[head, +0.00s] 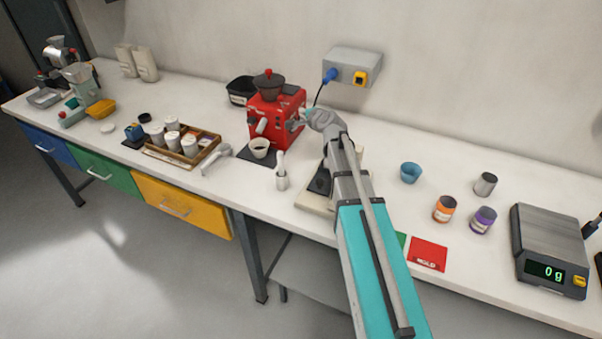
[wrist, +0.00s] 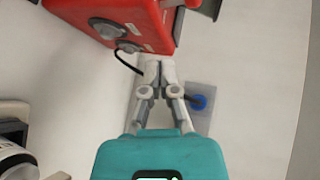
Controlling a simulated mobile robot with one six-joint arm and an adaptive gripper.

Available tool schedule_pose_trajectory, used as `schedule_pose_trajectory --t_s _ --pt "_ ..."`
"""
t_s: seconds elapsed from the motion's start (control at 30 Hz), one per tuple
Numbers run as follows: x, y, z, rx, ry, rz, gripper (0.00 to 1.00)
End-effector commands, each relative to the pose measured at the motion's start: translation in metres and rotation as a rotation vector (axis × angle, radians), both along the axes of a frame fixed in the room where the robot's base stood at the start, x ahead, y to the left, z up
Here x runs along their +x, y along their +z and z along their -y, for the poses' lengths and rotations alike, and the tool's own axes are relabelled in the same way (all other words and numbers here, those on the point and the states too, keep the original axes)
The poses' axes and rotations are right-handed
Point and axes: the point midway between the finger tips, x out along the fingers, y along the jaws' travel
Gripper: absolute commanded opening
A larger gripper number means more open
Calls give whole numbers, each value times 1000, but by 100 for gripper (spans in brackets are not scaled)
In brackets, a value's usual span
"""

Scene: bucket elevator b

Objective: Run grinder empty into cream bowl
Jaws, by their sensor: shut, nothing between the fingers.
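The red grinder (head: 284,120) stands against the back of the bench, with a dark hopper and a red-knobbed lid on top. The cream bowl (head: 260,150) sits upright on a dark mat in front of the grinder; its contents are too small to tell. My gripper (head: 303,121) is by the grinder's right side, shut and empty. In the wrist view the fingertips (wrist: 160,66) are together just below the grinder (wrist: 110,14), whose side carries round grey knobs. I cannot tell whether the fingers touch it.
A grey wall box (head: 352,67) holds a blue plug (head: 330,75) with a black cable. A wooden tray (head: 205,150) with jars is left. A blue cup (head: 410,173) and scale (head: 551,250) are right.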

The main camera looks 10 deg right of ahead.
Motion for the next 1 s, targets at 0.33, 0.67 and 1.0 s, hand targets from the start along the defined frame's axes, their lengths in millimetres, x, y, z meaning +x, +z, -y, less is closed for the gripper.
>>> schedule_pose_trajectory --t_s 0.33,0.67,1.0 --pt "-39 -19 -26 -195 162 -94 0" --pt "-78 -38 -42 -370 314 -187 0" --pt "-121 -56 -50 -535 467 -287 0"
